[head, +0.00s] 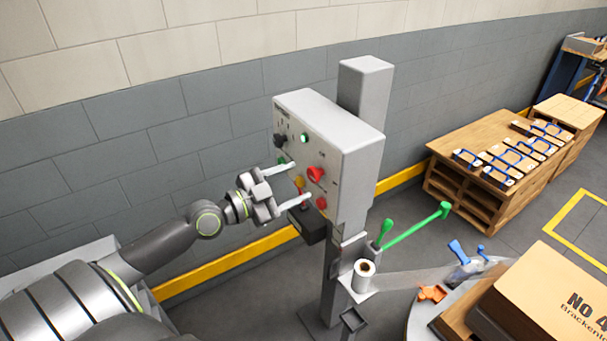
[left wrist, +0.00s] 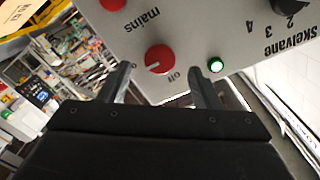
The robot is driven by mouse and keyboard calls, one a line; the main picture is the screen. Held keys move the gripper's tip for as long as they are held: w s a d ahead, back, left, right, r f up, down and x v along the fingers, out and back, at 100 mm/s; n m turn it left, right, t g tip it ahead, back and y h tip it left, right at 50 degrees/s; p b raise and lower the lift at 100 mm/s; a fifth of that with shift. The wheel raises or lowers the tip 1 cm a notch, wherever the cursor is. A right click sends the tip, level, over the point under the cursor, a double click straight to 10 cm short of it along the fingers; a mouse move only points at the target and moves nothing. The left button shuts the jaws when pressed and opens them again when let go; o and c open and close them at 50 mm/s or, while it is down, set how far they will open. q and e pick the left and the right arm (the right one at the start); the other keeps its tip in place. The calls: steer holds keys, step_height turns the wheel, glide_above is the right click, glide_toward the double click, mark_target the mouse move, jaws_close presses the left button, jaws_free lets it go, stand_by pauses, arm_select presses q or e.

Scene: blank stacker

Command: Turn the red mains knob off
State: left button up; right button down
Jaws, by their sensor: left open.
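The red mains knob (head: 316,174) is on the front of a grey control box (head: 358,165). It also shows in the left wrist view (left wrist: 160,59), where the lettering is upside down. Its white mark points left in that view, while the "off" label lies at the knob's lower right. My left gripper (head: 300,180) is open in front of the panel. In the left wrist view its two fingers stand on either side of the knob, with a gap to it; I see no contact. My right gripper is in neither view.
The panel also has a lit green lamp (left wrist: 216,65), a black selector knob (head: 280,141) and another red control (head: 322,203) below the mains knob. A black box (head: 308,226) juts out under the panel.

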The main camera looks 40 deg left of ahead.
mark_target(310, 177)
arm_select(q)
steer(key=shift+p+x, duration=0.45)
steer(key=shift+x, duration=1.25)
steer(key=c, duration=1)
